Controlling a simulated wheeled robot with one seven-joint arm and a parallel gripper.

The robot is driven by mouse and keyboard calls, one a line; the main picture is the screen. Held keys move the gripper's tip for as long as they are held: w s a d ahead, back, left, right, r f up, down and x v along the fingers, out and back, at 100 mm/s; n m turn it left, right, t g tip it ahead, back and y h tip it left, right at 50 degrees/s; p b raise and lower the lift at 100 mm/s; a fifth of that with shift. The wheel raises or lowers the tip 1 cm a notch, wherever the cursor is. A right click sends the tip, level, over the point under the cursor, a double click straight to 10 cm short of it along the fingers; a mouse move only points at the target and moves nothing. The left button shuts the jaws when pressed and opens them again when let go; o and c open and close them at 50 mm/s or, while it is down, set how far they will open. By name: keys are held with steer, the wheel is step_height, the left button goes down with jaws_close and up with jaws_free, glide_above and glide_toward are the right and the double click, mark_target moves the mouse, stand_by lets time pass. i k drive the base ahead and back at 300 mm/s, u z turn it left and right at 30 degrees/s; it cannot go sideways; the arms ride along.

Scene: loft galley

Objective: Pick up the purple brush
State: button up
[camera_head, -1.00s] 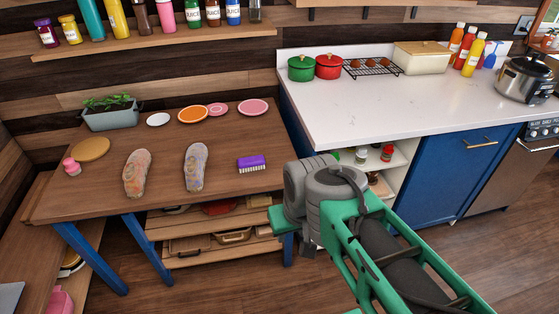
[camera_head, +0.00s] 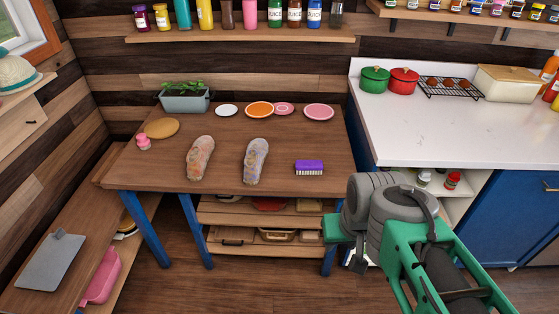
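The purple brush (camera_head: 309,167) lies on the wooden table (camera_head: 225,179) near its right front edge, with its white bristles facing the front. My arm shows at the lower right, in front of the table's right end and the counter. My gripper (camera_head: 337,229) is only partly seen as a green piece at the left end of the arm, below and slightly right of the brush and apart from it. Its fingers cannot be made out, and nothing held is visible.
Left of the brush are two insoles (camera_head: 255,161) (camera_head: 200,158). Plates (camera_head: 319,111), a tan disc (camera_head: 161,128) and a planter (camera_head: 184,102) stand farther back. A shelf of bottles (camera_head: 240,39) hangs above. The white counter (camera_head: 440,135) is right; bare floor lies in front.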

mark_target(306, 167)
steer(key=z, duration=0.4)
steer(key=k, duration=0.5)
steer(key=z, duration=0.15)
steer(key=i, duration=1.3)
steer(key=u, duration=1.65)
steer(key=i, duration=0.7)
steer(key=u, duration=0.85)
